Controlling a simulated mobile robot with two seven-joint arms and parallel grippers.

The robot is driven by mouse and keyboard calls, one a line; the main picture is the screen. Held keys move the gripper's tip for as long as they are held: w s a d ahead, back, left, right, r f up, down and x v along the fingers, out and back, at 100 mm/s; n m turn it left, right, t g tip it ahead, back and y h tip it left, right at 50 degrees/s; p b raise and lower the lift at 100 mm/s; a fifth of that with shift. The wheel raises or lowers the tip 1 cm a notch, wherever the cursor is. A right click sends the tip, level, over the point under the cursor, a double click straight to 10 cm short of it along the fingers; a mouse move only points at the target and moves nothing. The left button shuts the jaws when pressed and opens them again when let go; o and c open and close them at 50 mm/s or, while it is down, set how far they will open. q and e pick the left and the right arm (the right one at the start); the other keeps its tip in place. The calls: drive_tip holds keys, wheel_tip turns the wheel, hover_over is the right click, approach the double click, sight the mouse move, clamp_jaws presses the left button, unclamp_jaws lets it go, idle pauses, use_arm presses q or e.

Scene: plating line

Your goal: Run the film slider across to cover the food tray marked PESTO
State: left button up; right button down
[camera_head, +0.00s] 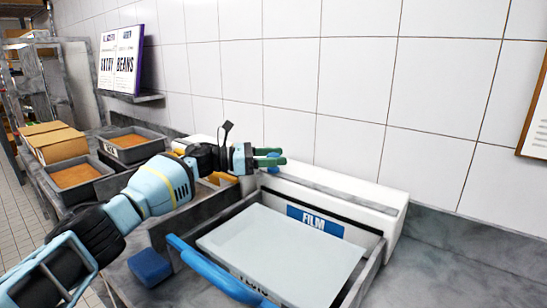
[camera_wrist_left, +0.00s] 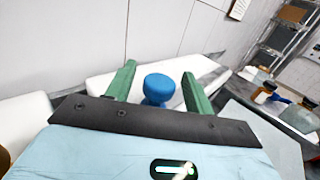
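My left gripper (camera_head: 270,157) has green fingers and reaches over the back left of the film station. In the left wrist view the gripper (camera_wrist_left: 158,92) is open, with a round blue knob (camera_wrist_left: 159,88) between its fingers and gaps showing on both sides. In the head view the knob (camera_head: 273,166) is partly hidden by the fingers. A long white housing (camera_head: 335,195) runs along the back, behind a blue FILM label (camera_head: 315,221). A pale flat tray surface (camera_head: 285,250) sits in the grey frame; lettering on its front edge is partly hidden. My right gripper is not in view.
A blue bar (camera_head: 215,275) crosses the frame's front left. A blue sponge-like block (camera_head: 150,268) lies left of it. Trays of orange food (camera_head: 75,176) stand farther left beside brown boxes (camera_head: 57,143). A tiled wall closes the back; the counter at right (camera_head: 445,265) is clear.

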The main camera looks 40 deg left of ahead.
use_arm(q)
drive_tip(key=shift+a, duration=0.1)
drive_tip(key=b+v, duration=0.1)
drive_tip(key=v, duration=0.6)
drive_tip(key=shift+s+a, duration=0.25)
drive_tip(key=shift+s, duration=0.05)
idle(0.5)
